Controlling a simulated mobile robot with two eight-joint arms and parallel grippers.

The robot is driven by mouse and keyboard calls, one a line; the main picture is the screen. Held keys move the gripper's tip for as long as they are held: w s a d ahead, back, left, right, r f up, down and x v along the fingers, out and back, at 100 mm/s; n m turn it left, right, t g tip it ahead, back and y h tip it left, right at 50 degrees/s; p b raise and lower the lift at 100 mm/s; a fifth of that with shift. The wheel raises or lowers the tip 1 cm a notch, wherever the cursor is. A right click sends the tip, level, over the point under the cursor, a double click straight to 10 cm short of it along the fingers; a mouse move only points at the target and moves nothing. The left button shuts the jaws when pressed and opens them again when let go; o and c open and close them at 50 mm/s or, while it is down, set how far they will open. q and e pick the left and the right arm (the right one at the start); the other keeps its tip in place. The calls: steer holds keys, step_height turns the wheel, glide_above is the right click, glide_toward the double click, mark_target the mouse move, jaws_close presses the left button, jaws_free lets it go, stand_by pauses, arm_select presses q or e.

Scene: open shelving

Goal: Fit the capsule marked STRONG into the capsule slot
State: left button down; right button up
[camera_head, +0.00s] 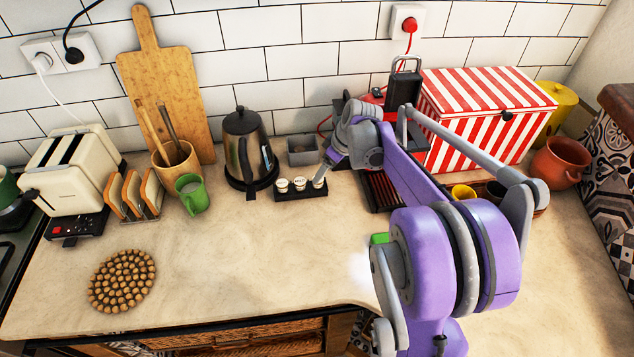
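Three small white-topped capsules stand in a row in a black holder (288,194) on the counter: a left capsule (282,185), a middle capsule (300,183) and a right capsule (318,183). Their markings are too small to read surely, so I cannot tell which is STRONG. My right gripper (322,173) points down at the right capsule, very close to or touching it. Its fingers are too small and partly hidden to show whether they are open or shut. A black and red machine (404,86) stands behind my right arm; no capsule slot is visible. My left gripper is out of view.
A kettle (246,150) stands left of the holder, with a grey metal box (302,151) behind. A red-striped box (485,115) stands right of the machine. A green mug (192,194) and toast rack (133,196) are further left. The counter's front middle is clear.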

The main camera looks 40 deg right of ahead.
steer(key=x, duration=0.4)
steer(key=shift+w+a+f, duration=0.15)
steer(key=shift+w+f, duration=0.15)
jaws_close()
